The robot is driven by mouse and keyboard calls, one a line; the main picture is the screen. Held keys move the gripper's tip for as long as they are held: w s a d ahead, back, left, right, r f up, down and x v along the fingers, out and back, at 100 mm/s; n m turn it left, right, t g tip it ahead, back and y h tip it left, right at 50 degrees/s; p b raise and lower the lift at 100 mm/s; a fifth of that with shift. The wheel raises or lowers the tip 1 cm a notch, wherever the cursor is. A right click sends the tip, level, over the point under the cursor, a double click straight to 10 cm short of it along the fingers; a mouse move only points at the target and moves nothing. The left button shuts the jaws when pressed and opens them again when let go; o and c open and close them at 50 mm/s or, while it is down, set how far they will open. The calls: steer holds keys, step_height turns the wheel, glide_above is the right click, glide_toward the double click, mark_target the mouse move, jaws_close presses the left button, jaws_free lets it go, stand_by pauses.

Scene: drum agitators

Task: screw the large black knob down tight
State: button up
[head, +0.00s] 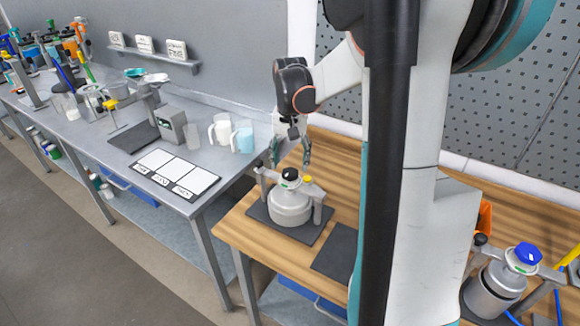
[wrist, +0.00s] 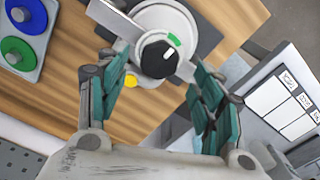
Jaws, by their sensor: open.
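The large black knob (head: 290,174) sits on top of a grey drum agitator (head: 290,205) on the wooden table. In the wrist view the black knob (wrist: 158,59) has a white line and a green mark beside it on its pale round base. My gripper (head: 292,158) is above the knob, its fingers pointing down. In the wrist view my gripper (wrist: 158,100) is open, with one teal-padded finger on each side, apart from the knob and empty. Whether the knob is fully down cannot be told.
A grey crossbar (wrist: 113,17) runs across the drum top, with a small yellow knob (head: 308,179) beside the black one. Green (wrist: 16,52) and blue (wrist: 25,16) discs sit on a plate. Another agitator with a blue knob (head: 527,253) stands at right. A dark mat (head: 338,250) is bare.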

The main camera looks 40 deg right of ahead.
mark_target(290, 172)
step_height(290, 172, up, 9)
steer(key=shift+f, duration=0.2)
stand_by(0.4)
